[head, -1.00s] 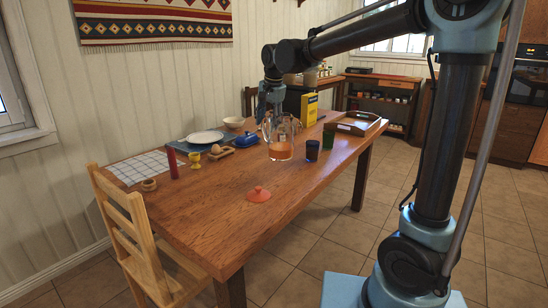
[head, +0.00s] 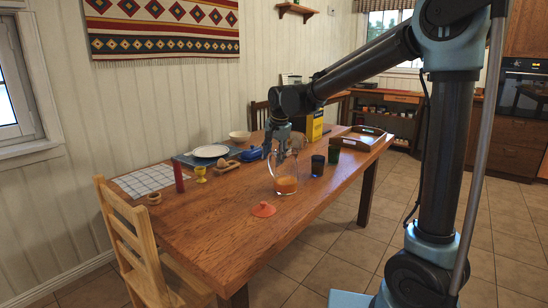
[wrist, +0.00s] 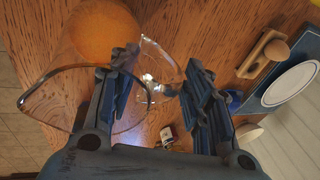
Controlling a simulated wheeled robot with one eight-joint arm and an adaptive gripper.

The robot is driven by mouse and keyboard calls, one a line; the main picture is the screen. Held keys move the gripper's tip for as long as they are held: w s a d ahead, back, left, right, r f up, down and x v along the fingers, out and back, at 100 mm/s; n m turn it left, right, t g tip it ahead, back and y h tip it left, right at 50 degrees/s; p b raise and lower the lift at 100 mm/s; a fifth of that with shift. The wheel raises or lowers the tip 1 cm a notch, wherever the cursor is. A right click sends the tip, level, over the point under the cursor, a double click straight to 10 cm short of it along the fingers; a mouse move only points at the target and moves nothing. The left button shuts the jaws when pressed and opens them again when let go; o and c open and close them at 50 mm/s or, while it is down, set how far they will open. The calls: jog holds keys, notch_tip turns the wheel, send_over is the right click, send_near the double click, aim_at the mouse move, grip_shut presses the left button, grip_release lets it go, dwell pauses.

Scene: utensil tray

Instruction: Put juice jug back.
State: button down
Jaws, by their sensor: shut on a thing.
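The juice jug (head: 286,184) is clear glass with orange juice in its lower part. It is upright over the middle of the wooden table in the head view; I cannot tell whether its base touches the wood. My gripper (head: 284,153) is at the jug's upper part, shut on it. In the wrist view my gripper's two fingers (wrist: 160,80) are at the jug's glass edge, with the orange juice (wrist: 98,32) at top left. The exact grip point is partly hidden by the fingers.
A red-orange lid (head: 263,209) lies in front of the jug. A dark blue glass (head: 318,166) and a green glass (head: 334,154) stand to its right. A wooden tray (head: 360,138), yellow box (head: 315,126) and blue butter dish (head: 251,154) are behind.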

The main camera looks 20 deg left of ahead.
jog(key=c, duration=0.8)
grip_release()
jog(key=shift+c, duration=0.2)
jog(key=v, duration=1.2)
jog(key=s+d+f+n, duration=0.1)
jog(key=s+d+f, duration=0.1)
jog(key=d, duration=0.7)
jog(key=s+d+f+h, duration=0.1)
jog(key=s+d+f, duration=0.15)
jog(key=d, duration=0.65)
jog(key=s+d+f+n, duration=0.1)
jog(key=d+f, duration=0.2)
jog(key=d, duration=0.7)
jog(key=s+d+f+n+h, duration=0.1)
jog(key=s+d+f+n, duration=0.1)
jog(key=s+d+f, duration=1.3)
jog(key=shift+s+d+f, duration=0.3)
jog(key=shift+s+f, duration=0.45)
jog(key=shift+f, duration=0.1)
